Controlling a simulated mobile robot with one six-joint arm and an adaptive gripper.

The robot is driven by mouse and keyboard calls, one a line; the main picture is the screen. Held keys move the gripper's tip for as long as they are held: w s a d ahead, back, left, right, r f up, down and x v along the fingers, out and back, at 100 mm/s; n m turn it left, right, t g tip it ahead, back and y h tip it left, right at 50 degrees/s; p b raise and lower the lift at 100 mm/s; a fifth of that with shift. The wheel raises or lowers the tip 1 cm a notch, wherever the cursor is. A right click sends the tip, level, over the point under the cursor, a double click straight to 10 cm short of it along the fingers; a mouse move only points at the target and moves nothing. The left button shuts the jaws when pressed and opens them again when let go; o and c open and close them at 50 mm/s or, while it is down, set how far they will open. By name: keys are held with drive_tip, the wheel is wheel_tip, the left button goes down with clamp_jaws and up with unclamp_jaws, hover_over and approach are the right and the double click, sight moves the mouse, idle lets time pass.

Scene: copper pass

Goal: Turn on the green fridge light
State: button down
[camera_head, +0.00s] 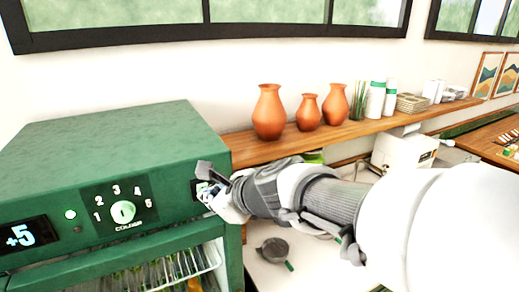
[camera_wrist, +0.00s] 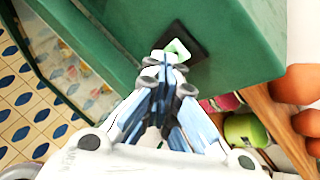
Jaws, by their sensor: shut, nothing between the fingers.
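The green fridge (camera_head: 110,160) fills the left of the head view; its top corner also shows in the wrist view (camera_wrist: 235,40). A black plate with a pale green rocker switch (camera_wrist: 178,47) is on its front near the right edge. In the head view the switch is mostly hidden behind my gripper (camera_head: 207,190). My gripper is shut and empty, and in the wrist view its fingertips (camera_wrist: 164,62) are right at the switch's lower edge. I cannot tell whether they touch it. Lit shelves with food show through the fridge front (camera_head: 170,270).
The fridge panel also has a numbered dial (camera_head: 123,211) and a "+5" display (camera_head: 22,236). To the right, a wooden shelf (camera_head: 365,130) holds terracotta vases (camera_head: 269,112). A dark pan-like item (camera_head: 273,250) lies on the white counter below my arm.

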drive_tip(key=shift+w+a, duration=0.2)
drive_tip(key=shift+w, duration=0.15)
idle(0.6)
drive_tip(key=shift+s, duration=0.1)
drive_tip(key=shift+s+d, duration=0.4)
drive_tip(key=shift+s, duration=0.25)
drive_tip(key=shift+f, duration=0.1)
drive_tip(key=s+d, duration=0.1)
drive_tip(key=s, duration=0.1)
drive_tip(key=s+d+b, duration=0.1)
drive_tip(key=s, duration=0.1)
drive_tip(key=shift+s+d+f, duration=0.1)
drive_tip(key=shift+d+f, duration=0.2)
drive_tip(key=shift+f, duration=0.1)
